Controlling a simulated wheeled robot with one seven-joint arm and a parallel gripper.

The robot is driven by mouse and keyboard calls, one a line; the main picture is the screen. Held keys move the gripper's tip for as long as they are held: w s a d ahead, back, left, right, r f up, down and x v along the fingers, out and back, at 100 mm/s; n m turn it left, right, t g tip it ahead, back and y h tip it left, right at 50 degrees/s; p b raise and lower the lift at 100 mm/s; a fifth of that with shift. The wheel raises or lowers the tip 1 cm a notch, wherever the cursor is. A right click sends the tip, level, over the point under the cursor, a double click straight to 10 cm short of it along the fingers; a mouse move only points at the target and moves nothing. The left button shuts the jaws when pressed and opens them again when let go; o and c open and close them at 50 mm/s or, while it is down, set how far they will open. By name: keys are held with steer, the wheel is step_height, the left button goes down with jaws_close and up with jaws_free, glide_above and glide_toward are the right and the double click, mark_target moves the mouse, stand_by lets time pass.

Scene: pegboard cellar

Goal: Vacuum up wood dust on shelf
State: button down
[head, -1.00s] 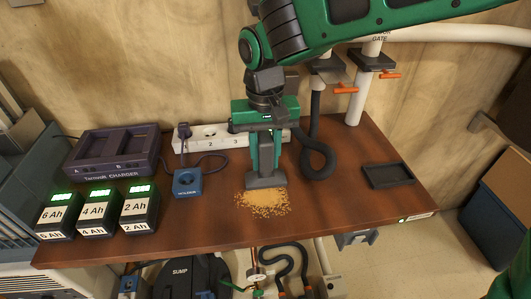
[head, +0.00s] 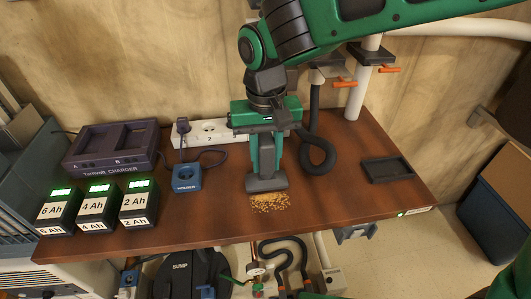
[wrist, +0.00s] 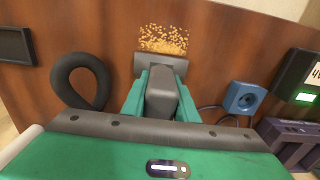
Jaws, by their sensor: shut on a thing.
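A patch of yellow wood dust (head: 270,204) lies on the brown shelf (head: 335,205) near its front edge. My gripper (head: 265,160) points down and is shut on a grey vacuum nozzle (head: 266,184). The nozzle's wide foot is at the back edge of the dust and hides any dust under it. A dark hose (head: 316,150) loops to the right of the gripper.
Left on the shelf stand a purple charger (head: 112,150), several labelled batteries (head: 97,208) and a blue socket box (head: 187,178). A white power strip (head: 210,134) lies behind. A black tray (head: 387,170) lies at the right. The shelf between tray and dust is clear.

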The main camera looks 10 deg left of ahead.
steer(key=shift+s+d, duration=0.3)
steer(key=shift+s, duration=0.6)
steer(key=shift+s+d, duration=0.25)
steer(key=shift+s, duration=0.7)
steer(key=shift+s+d, duration=0.3)
steer(key=shift+s, duration=0.6)
steer(key=shift+r, duration=0.15)
steer(key=shift+r, duration=2.5)
